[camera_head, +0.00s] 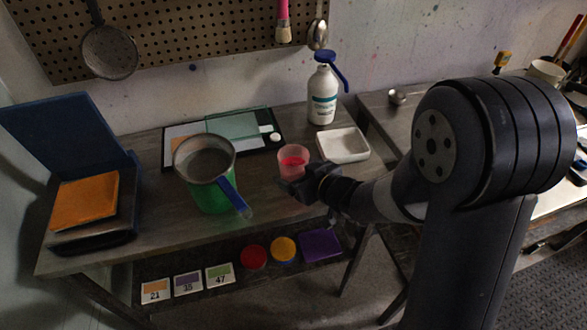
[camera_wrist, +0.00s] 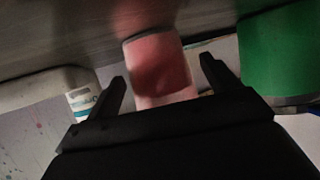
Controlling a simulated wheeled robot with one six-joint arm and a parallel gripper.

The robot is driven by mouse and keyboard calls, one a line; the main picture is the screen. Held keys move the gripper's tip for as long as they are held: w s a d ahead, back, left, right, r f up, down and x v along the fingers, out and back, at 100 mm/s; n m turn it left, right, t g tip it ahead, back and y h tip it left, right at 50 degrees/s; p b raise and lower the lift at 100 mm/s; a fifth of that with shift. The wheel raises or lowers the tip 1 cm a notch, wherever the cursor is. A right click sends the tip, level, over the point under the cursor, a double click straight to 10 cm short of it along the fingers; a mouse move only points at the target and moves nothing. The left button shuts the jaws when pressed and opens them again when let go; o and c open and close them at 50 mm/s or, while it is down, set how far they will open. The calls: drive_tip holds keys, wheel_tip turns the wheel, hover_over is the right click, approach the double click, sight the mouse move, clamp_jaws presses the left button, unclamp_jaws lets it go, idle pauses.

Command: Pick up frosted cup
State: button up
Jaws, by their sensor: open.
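The frosted cup (camera_head: 293,158) is a small translucent pinkish cup with red contents, standing on the grey wooden table in the head view. It also shows in the wrist view (camera_wrist: 158,68), just ahead of and between the fingers. My gripper (camera_head: 300,185) is at the near side of the cup, and its fingers partly hide the cup's lower part in the head view. In the wrist view my gripper (camera_wrist: 163,88) is open, with one finger on each side of the cup and a visible gap to each.
A green container with a metal sieve (camera_head: 205,160) and a blue handle stands left of the cup. A white square dish (camera_head: 343,145) is close on the right. A white bottle (camera_head: 322,95) with a blue top stands behind. Free tabletop lies in front.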

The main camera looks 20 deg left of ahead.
drive_tip(key=shift+x, duration=0.95)
drive_tip(key=c, duration=1.2)
